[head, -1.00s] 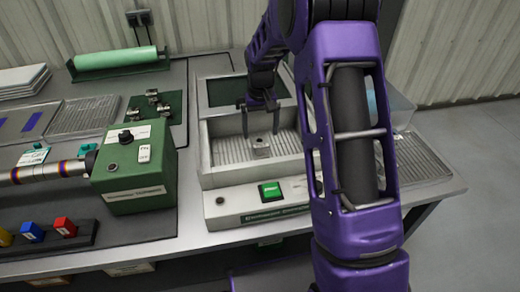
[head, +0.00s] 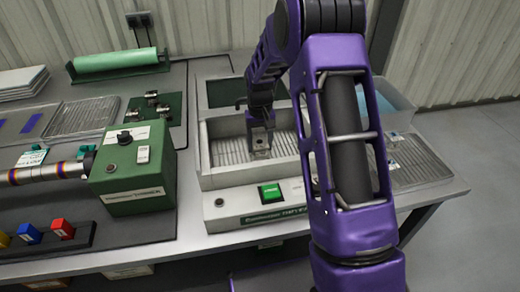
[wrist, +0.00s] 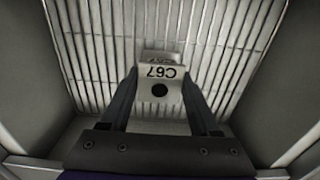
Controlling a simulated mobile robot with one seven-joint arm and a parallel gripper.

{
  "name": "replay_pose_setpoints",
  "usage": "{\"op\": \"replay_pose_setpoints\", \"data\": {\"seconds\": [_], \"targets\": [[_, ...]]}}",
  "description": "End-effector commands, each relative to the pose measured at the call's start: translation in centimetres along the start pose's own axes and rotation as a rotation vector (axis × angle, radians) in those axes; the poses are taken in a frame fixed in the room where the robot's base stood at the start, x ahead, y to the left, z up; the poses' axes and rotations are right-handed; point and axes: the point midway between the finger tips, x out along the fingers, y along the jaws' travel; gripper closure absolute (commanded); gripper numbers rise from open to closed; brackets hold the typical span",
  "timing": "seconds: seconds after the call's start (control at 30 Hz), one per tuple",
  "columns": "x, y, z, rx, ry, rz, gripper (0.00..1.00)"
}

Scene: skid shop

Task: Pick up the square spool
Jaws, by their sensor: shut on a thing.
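The square spool is a small pale metal block (wrist: 147,100) with a dark round hole and "C67" marked on its face, upside down in the wrist view. In the head view the spool (head: 261,147) is inside the grey ribbed basin (head: 207,160), around its middle. My gripper (head: 259,133) points down into the basin. In the wrist view the two dark fingers of my gripper (wrist: 160,76) are shut on the spool's left and right sides. I cannot tell whether the spool touches the basin floor.
Basin walls stand close around my gripper. In front is a green button (head: 270,193). To the left is a green control box (head: 135,180). A ribbed tray (head: 425,165) with small parts lies to the right. Behind the basin is a dark green panel (head: 222,92).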

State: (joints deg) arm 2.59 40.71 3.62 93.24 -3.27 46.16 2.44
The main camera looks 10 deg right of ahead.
Motion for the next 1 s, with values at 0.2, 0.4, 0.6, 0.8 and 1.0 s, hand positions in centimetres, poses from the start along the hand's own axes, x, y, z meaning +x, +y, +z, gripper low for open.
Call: {"op": "replay_pose_setpoints", "data": {"seconds": [0.2,0.4,0.6,0.8,1.0], "targets": [[0.0,0.0,0.0,0.0,0.0,0.0,0.96],[-0.1,0.0,0.0,0.0,0.001,0.0,1.0],[-1.2,0.0,-0.1,0.0,0.003,0.0,1.0],[-5.1,0.0,-0.1,0.001,0.006,0.0,1.0],[-8.7,0.0,-0.1,0.0,0.003,0.0,1.0]]}}
